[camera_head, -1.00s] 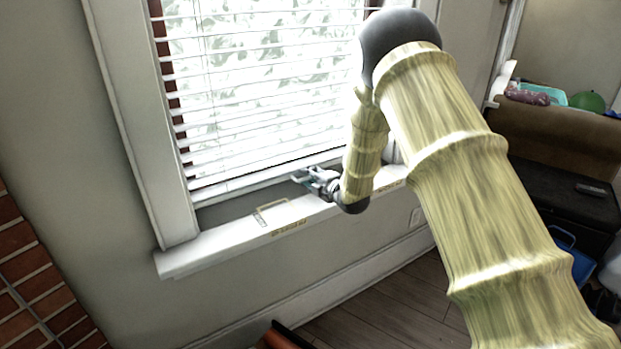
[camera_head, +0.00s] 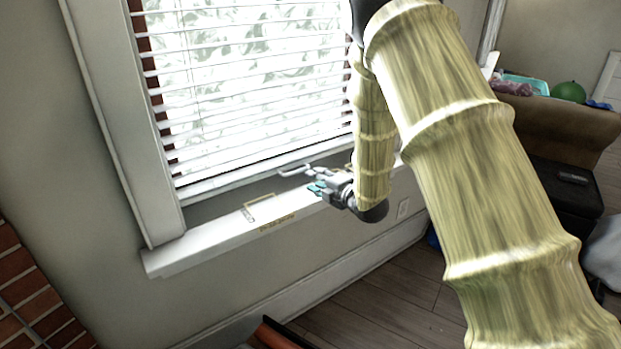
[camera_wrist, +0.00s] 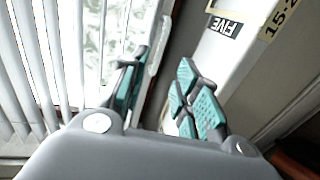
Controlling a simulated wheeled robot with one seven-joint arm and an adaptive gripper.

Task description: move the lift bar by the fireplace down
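A thin brass-coloured bar (camera_head: 258,203) stands on the white window sill (camera_head: 195,246), on the side toward the brick; it looks like the lift bar. A small label lies in front of it. My gripper (camera_head: 318,183) is above the sill, to the right of this bar and apart from it. In the wrist view its teal-padded fingers (camera_wrist: 158,92) are spread with a gap between them and hold nothing I can see. The brass bar is not clearly visible in the wrist view.
White blinds (camera_head: 245,90) hang behind the sill. A pale bar-like piece (camera_head: 292,171) shows beside my gripper; I cannot tell what it is. Red brick (camera_head: 30,290) is at the lower left. An orange-edged object (camera_head: 285,335) lies on the floor. The sill's left part is mostly clear.

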